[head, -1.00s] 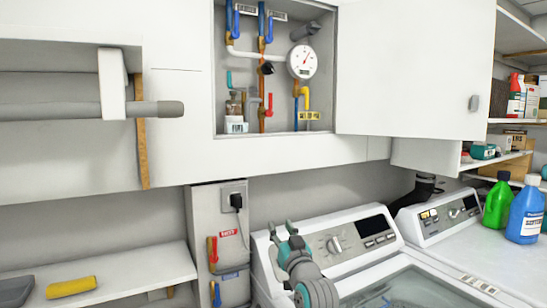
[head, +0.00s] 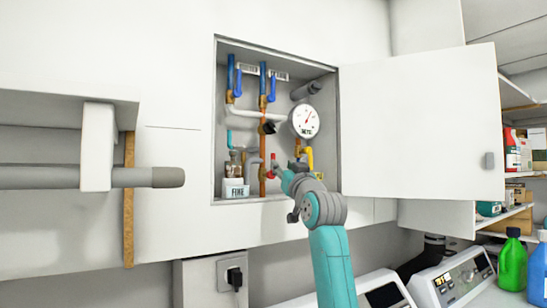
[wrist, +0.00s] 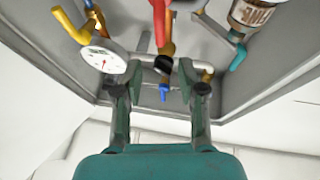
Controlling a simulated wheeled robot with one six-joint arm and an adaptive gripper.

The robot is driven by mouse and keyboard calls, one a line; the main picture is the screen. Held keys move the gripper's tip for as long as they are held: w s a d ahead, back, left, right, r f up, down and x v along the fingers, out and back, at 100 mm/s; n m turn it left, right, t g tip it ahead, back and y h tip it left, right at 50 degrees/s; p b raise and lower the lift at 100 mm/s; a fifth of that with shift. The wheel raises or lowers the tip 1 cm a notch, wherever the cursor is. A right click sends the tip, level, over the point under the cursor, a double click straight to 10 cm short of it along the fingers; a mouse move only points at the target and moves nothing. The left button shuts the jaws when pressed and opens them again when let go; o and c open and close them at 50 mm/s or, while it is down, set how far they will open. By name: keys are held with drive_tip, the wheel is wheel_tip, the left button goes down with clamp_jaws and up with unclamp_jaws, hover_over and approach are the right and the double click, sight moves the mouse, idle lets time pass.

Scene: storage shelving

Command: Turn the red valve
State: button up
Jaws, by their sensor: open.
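The red valve (head: 273,162) is a small red handle on a copper pipe in the open wall cabinet, low and left of the yellow valve. In the wrist view the red handle (wrist: 159,20) is at the top centre, beyond the fingertips. My gripper (head: 287,176) is in front of the cabinet, just right of the red handle and partly covering that area. In the wrist view my gripper (wrist: 160,90) has its two fingers spread with nothing held between them. The handle looks apart from the fingers.
A gauge (head: 305,121), a yellow valve (head: 309,155), blue valves (head: 271,87) and a labelled bottle (head: 234,167) crowd the cabinet. The open cabinet door (head: 420,125) stands to the right. A grey bar (head: 60,177) runs along the left.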

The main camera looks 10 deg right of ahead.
sight(274, 156)
drive_tip(key=x, duration=0.9)
drive_tip(key=shift+w, duration=0.3)
drive_tip(key=shift+r, duration=0.1)
drive_tip(key=shift+c, duration=0.2)
clamp_jaws()
